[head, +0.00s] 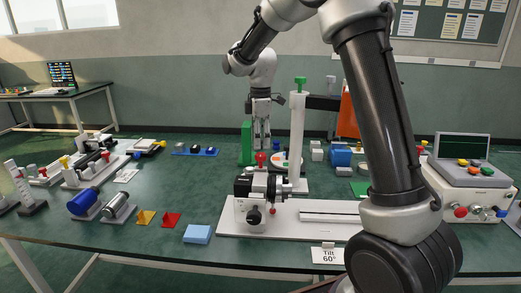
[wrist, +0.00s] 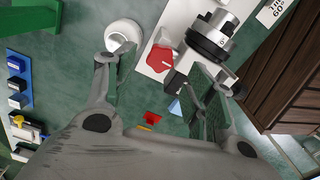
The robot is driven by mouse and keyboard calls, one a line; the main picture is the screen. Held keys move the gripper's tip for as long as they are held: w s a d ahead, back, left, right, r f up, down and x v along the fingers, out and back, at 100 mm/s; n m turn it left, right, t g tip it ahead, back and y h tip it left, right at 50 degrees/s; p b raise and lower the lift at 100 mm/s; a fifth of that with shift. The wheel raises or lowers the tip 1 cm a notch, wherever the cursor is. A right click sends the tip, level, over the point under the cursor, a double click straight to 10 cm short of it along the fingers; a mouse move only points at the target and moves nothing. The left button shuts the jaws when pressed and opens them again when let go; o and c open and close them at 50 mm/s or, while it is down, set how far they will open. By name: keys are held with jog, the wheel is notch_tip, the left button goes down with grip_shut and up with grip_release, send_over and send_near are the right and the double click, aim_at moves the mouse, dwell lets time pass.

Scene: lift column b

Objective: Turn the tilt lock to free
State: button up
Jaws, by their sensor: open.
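The tilting unit (head: 262,187) stands on a white base plate near the table's front edge, with a dark and silver chuck. A red knob (head: 261,158) sits on its top, and it also shows in the wrist view (wrist: 160,58). A black knob (head: 254,215) and a small red knob are on its front. I cannot tell for sure which part is the tilt lock. A "Tilt 60°" card (head: 328,255) stands in front. My gripper (head: 262,135) points down above the top red knob, apart from it. In the wrist view its fingers (wrist: 152,68) are spread and empty.
A white column (head: 297,130) with a green top stands right behind the unit, and a green block (head: 247,142) stands left of my gripper. A control box (head: 468,188) is at the right. Blue and silver cylinders (head: 84,203) lie at the left.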

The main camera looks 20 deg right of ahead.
aim_at(260, 154)
notch_tip(260, 154, up, 7)
dwell(0.6)
jog(key=s+d+m+t, duration=0.1)
jog(key=s+d+m, duration=0.3)
jog(key=s, duration=0.7)
jog(key=s+d+r+m+t, duration=0.1)
jog(key=s+d+m+t, duration=0.1)
jog(key=s+m, duration=0.4)
jog(key=s+d+r+m+t, duration=0.1)
jog(key=s+d+m, duration=0.4)
jog(key=s, duration=1.1)
jog(key=shift+d+m, duration=0.35)
jog(key=shift+m, duration=0.05)
